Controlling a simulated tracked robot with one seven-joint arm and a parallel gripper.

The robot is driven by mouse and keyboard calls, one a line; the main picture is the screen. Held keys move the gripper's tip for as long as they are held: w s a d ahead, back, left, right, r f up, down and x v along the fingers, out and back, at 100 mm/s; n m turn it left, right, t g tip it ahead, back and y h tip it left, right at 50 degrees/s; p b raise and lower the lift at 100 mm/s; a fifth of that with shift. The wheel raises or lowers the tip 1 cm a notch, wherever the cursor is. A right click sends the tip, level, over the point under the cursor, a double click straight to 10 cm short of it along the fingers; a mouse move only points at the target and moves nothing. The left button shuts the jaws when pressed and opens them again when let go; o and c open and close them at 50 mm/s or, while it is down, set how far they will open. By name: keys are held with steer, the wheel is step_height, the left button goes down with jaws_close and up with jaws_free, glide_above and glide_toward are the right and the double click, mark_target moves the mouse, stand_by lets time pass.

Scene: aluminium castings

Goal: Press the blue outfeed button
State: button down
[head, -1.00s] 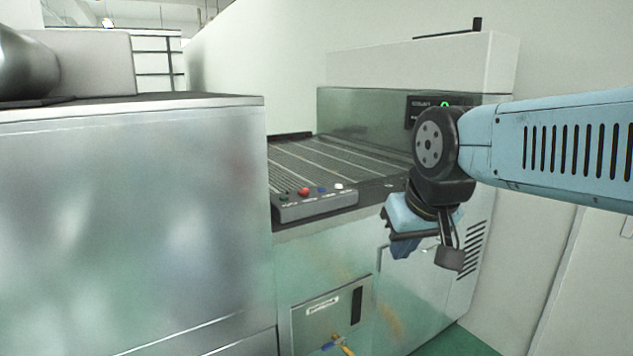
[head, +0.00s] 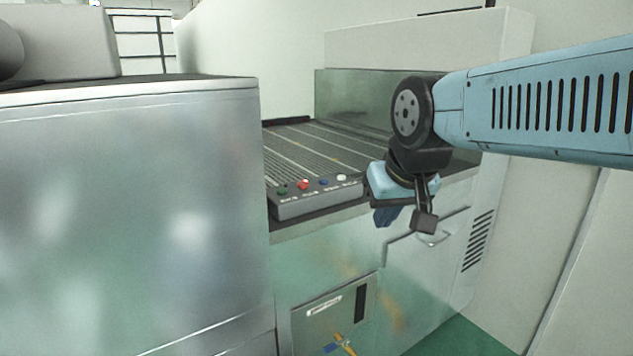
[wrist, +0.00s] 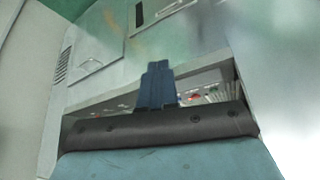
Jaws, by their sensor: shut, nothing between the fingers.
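The blue button (head: 323,182) sits on a grey control box (head: 318,201) at the front edge of the machine's slatted bed. It stands between a red button (head: 303,185) and a white button (head: 342,177), with a green button (head: 282,190) at the far left. My gripper (head: 383,218) is to the right of the box, apart from it, in front of the machine. In the wrist view my dark blue fingers (wrist: 157,84) are together and empty. The control box (wrist: 205,94) shows small behind them, tilted, with a red button visible; the blue one cannot be made out.
A large metal cabinet (head: 130,210) fills the left side, close to the control box. The slatted bed (head: 330,145) lies behind the box. A panel with a yellow-handled valve (head: 343,343) is below. Open floor (head: 465,335) shows at lower right.

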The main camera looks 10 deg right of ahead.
steer(key=w+r+m+t, duration=0.1)
steer(key=w+r+m, duration=0.1)
steer(key=w, duration=0.6)
steer(key=w+r+m, duration=0.3)
steer(key=w, duration=0.5)
steer(key=m+t, duration=0.2)
steer(key=m, duration=0.3)
glide_above(325, 182)
steer(key=shift+w+r+h, duration=0.2)
steer(key=shift+h, duration=0.2)
steer(key=shift+f, duration=0.1)
steer(key=shift+f, duration=4.35)
steer(key=shift+s+f, duration=0.1)
steer(key=shift+f, duration=0.7)
steer(key=shift+r, duration=0.9)
steer(key=shift+r, duration=2.5)
